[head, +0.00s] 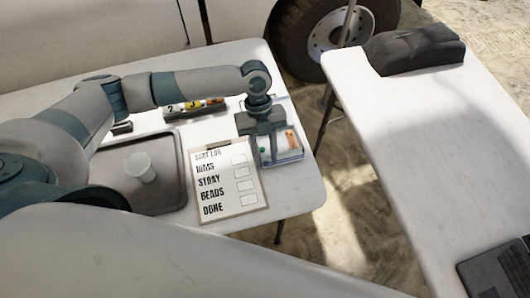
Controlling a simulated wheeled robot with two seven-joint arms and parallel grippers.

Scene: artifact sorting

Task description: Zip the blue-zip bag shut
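A small clear bag (291,155) with a bluish edge lies near the right end of the left table. A green spot and an orange-and-white piece show in or on it. My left gripper (265,150) points down over the bag's left part and hides some of it, including most of its zip. I cannot tell whether its fingers touch the bag or are open or shut. Whether the zip is closed is too small to see. My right gripper is out of view.
A clipboard (217,212) with a checklist lies just left of the bag. A grey tray (172,200) holds a white cup (140,168). A dark holder with numbered tags (193,104) stands behind. A second white table (420,130), across a gap, bears a dark cushion-like object (415,48).

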